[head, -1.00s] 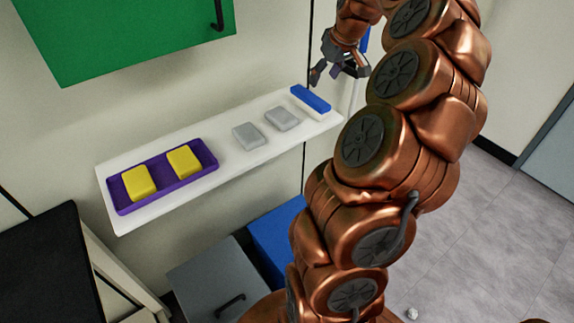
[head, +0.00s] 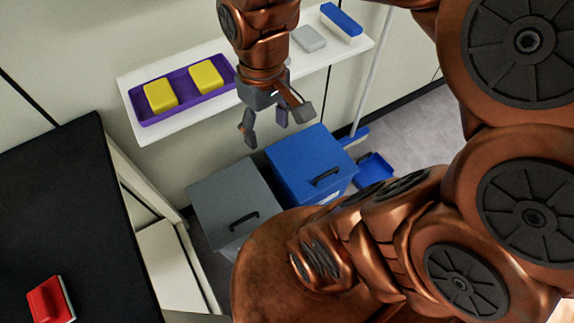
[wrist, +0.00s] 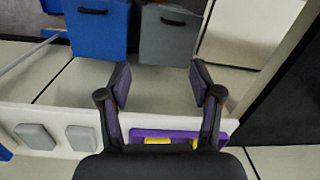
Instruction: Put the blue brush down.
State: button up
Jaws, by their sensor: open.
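The blue brush (head: 341,20) lies on the right end of the white wall shelf (head: 352,52), blue side up with a pale underside. In the wrist view only a blue corner of what looks like the brush (wrist: 4,153) shows at the left edge. My gripper (head: 272,122) is open and empty, in front of the shelf and well to the left of the brush, fingers pointing down. It also shows in the wrist view (wrist: 159,83), with nothing between its spread fingers.
A purple tray (head: 143,119) with two yellow sponges (head: 205,76) sits at the shelf's left. Grey blocks (head: 308,38) lie between tray and brush. Grey (head: 236,205) and blue (head: 308,165) bins stand below. A black worktop (head: 60,200) holds a red-topped object (head: 50,300).

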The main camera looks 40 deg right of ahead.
jog(key=s+a+f+m+g, duration=0.1)
jog(key=s+f, duration=0.2)
jog(key=s, duration=0.5)
jog(key=shift+a+f+h, duration=0.15)
jog(key=shift+a+h, duration=0.1)
jog(key=shift+h, duration=0.05)
jog(key=shift+s, duration=0.1)
